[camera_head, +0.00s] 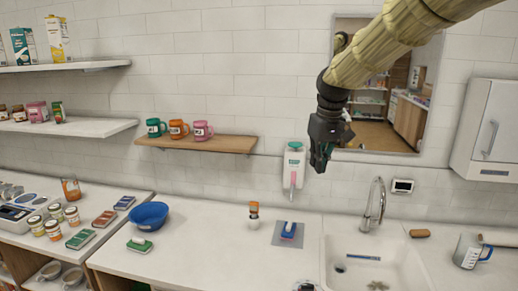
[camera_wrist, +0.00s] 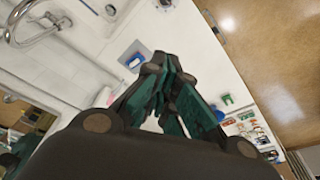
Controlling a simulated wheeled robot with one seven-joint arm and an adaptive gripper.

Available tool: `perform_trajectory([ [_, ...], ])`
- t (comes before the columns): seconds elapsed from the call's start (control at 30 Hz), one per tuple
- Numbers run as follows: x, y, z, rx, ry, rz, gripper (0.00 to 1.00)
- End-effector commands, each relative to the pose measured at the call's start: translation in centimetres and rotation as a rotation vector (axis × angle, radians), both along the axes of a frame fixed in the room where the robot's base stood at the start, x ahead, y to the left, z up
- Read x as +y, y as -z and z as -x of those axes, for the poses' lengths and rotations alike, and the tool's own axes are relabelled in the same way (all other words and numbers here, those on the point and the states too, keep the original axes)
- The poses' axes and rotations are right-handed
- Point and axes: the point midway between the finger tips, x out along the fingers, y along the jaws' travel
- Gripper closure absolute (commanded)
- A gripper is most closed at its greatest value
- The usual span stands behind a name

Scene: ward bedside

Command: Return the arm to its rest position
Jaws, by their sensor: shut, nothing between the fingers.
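My arm (camera_head: 385,45) reaches in from the upper right of the head view, wrapped in a yellowish cover. My gripper (camera_head: 319,168) hangs from its end, pointing down in the air above the counter, in front of the tiled wall and the mirror's left edge. In the wrist view the dark green fingers of my gripper (camera_wrist: 168,92) are together, with nothing held between them. No object touches the gripper.
Below are a white counter (camera_head: 215,255), a sink (camera_head: 350,262) with a tall faucet (camera_head: 374,205), a blue bowl (camera_head: 148,215) and an orange-capped bottle (camera_head: 254,214). A soap dispenser (camera_head: 293,165) hangs just left of the gripper. A wall cabinet (camera_head: 487,130) is at right.

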Motion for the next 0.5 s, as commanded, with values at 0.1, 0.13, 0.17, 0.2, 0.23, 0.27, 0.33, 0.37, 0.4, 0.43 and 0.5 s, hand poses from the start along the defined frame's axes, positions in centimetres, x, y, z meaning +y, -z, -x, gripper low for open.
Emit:
perform_trajectory([
  [0.1,0.0,2.0,0.0,0.009,0.004,-0.001,1.0],
  [0.13,0.0,2.6,-0.1,0.009,0.005,-0.002,1.0],
  [0.17,0.0,3.1,-0.1,0.01,0.007,-0.004,1.0],
  [0.2,0.1,4.1,-0.2,0.011,0.009,-0.005,1.0],
  [0.23,0.1,4.8,-0.2,0.012,0.01,-0.006,1.0],
  [0.27,0.1,5.5,-0.2,0.014,0.011,-0.006,1.0],
  [0.33,0.1,7.4,-0.2,0.019,0.017,-0.008,1.0],
  [0.37,0.1,8.1,-0.2,0.019,0.018,-0.009,1.0],
  [0.4,0.1,9.4,-0.1,0.023,0.022,-0.011,1.0],
  [0.43,0.1,10.3,-0.1,0.024,0.026,-0.013,1.0],
  [0.5,-0.1,12.6,0.1,0.029,0.033,-0.015,1.0],
])
